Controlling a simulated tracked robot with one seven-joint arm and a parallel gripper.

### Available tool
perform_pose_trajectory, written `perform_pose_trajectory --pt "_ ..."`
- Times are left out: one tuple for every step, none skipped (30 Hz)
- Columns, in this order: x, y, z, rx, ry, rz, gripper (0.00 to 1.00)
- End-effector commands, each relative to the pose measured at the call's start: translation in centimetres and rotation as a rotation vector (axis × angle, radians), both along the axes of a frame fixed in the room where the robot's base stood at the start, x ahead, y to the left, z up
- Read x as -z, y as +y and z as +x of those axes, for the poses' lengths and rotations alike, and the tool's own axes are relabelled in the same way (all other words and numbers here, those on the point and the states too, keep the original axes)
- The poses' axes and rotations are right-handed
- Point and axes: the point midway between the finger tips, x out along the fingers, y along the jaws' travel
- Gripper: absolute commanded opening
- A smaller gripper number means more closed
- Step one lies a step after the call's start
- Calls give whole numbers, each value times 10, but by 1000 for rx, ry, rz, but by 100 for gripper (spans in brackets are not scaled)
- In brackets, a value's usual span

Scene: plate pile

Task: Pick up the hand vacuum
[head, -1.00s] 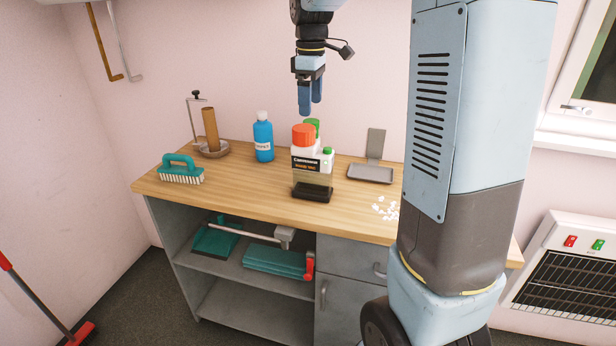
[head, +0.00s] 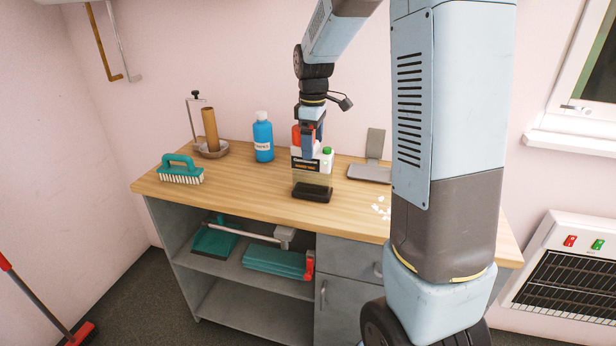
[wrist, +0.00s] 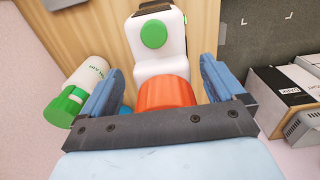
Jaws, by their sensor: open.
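The hand vacuum (head: 315,178) stands upright on the wooden worktop. It has a white labelled body, a see-through lower part, a black base, an orange-red top and a green button. In the wrist view its white body with the green button (wrist: 155,35) lies ahead of the fingers, and its orange top (wrist: 165,92) is between them. My gripper (head: 308,155) is open, pointing down over the vacuum, with the fingers at its upper part. In the wrist view my gripper (wrist: 160,72) has one finger on each side of the orange top. I cannot tell whether they touch it.
A white bottle with a green cap (wrist: 85,90) lies close beside the left finger in the wrist view. White bits lie to the right.

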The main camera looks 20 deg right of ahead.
Motion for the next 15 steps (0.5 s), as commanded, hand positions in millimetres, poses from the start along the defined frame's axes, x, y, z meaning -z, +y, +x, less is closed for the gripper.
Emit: perform_pose_trajectory --pt "7 0 0 -1 2 0 96" --pt "10 1 0 -1 2 0 96" --pt "14 1 0 -1 1 0 96" --pt "16 1 0 -1 2 0 96" --pt "18 1 0 -1 2 0 96" --pt "19 1 0 -1 1 0 96" --pt "20 1 0 -1 1 1 96" --pt "20 1 0 -1 1 1 96" --pt "20 1 0 -1 0 0 96" --pt "20 1 0 -1 0 0 96" --pt "20 1 0 -1 0 0 96" --pt "20 1 0 -1 0 0 96" --pt "20 1 0 -1 0 0 96" --pt "20 1 0 -1 0 0 94" --pt "20 1 0 -1 0 0 90"
